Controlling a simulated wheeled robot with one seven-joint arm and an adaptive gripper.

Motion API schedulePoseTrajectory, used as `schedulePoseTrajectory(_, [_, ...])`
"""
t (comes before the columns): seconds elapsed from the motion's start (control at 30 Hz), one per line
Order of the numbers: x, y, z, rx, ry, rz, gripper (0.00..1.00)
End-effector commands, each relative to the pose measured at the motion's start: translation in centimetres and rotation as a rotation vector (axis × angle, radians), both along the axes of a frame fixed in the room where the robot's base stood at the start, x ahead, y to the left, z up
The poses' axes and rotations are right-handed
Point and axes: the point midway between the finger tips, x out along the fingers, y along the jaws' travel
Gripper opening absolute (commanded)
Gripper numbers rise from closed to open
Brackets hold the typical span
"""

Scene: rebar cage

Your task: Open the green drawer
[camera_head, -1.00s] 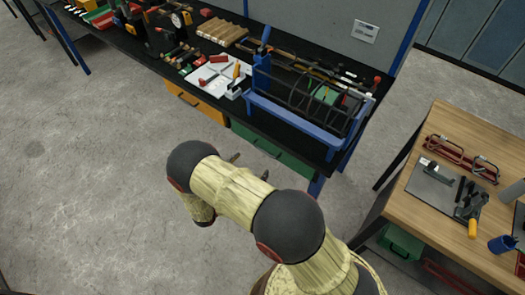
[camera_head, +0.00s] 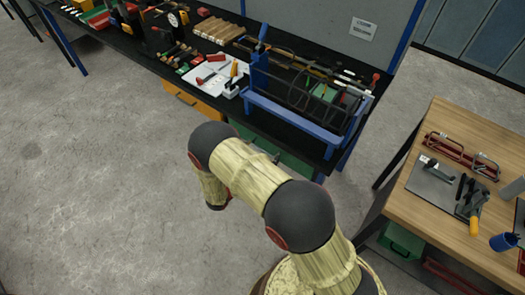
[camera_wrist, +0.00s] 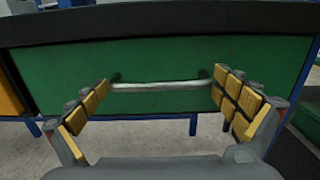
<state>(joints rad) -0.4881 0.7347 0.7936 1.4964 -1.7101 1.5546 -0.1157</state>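The green drawer (camera_wrist: 75,72) fills most of the wrist view, its front under the black bench top and seemingly closed. Its silver bar handle (camera_wrist: 165,86) runs level across the middle. My gripper (camera_wrist: 162,83) is open, with one yellow-padded finger near each end of the handle. I cannot tell whether the fingers touch the handle or the drawer front. In the head view part of the green drawer (camera_head: 287,161) shows below the bench, and my arm hides the rest and my gripper.
An orange drawer (camera_head: 195,101) is left of the green one. A blue rack (camera_head: 300,122) holding a rebar cage stands on the black bench above. A wooden table (camera_head: 440,215) with tools is at the right, a green box (camera_head: 401,241) beneath it. The left floor is clear.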

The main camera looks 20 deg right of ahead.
Motion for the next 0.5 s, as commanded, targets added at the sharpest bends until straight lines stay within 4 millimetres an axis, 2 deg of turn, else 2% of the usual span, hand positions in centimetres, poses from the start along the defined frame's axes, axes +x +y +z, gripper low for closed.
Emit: schedulePoseTrajectory(0.5, [-0.03, -0.01, -0.02, 0.0, 0.0, -0.001, 0.67])
